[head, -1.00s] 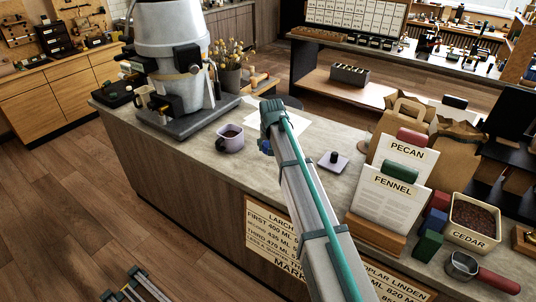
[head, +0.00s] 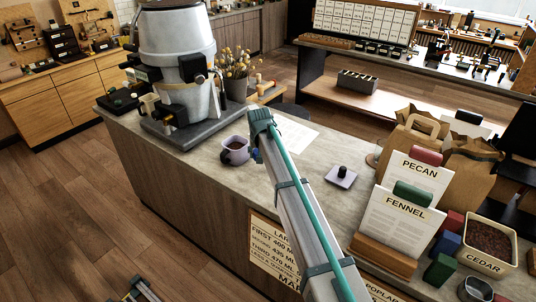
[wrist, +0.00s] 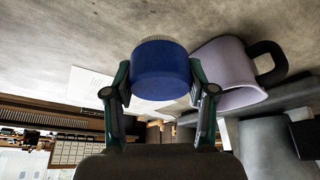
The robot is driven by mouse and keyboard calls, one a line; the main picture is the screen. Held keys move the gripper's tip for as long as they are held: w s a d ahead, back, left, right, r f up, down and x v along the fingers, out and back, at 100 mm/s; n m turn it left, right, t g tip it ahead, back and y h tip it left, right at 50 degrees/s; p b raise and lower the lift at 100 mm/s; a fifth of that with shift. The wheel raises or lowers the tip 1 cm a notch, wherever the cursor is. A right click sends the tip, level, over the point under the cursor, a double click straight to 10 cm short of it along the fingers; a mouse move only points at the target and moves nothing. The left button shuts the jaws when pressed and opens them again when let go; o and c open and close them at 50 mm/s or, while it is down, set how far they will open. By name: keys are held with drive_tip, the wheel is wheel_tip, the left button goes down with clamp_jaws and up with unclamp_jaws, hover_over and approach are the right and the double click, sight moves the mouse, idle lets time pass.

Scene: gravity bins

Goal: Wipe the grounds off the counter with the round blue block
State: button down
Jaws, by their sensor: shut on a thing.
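The round blue block (wrist: 161,72) is between the two fingers of my gripper (wrist: 160,90) in the wrist view, and the gripper is shut on it. A tan edge shows at the block's far end, against the grey counter (wrist: 60,35). I cannot tell whether the block touches the counter. In the head view my arm hides most of the gripper, and only a small dark blue bit shows beside the mug. The counter (head: 297,170) runs across the middle of the head view. I cannot make out any grounds on it.
A lilac mug (head: 235,150) with dark contents stands just left of my gripper; it is close beside the block in the wrist view (wrist: 225,72). A large grinder (head: 178,60) stands behind it. A lilac plate with a black knob (head: 341,177) and card holders (head: 400,222) stand right.

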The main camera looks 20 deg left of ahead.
sight(260, 170)
drive_tip(key=shift+a, duration=0.15)
drive_tip(key=shift+f+b, duration=1.1)
drive_tip(key=shift+f, duration=1.25)
drive_tip(key=shift+f+b, duration=0.3)
drive_tip(key=shift+f, duration=0.35)
drive_tip(key=shift+s, duration=0.1)
drive_tip(key=shift+s+d+r, duration=0.1)
drive_tip(key=shift+s+d, duration=0.15)
drive_tip(key=shift+d, duration=0.8)
drive_tip(key=shift+s+d, duration=0.25)
drive_tip(key=shift+d, duration=0.75)
drive_tip(key=shift+d, duration=0.15)
drive_tip(key=shift+s+d+f, duration=0.1)
drive_tip(key=shift+s+d, duration=0.2)
drive_tip(key=shift+d, duration=0.65)
drive_tip(key=shift+s+d+f, duration=0.1)
drive_tip(key=shift+s+d, duration=0.15)
drive_tip(key=shift+d, duration=0.65)
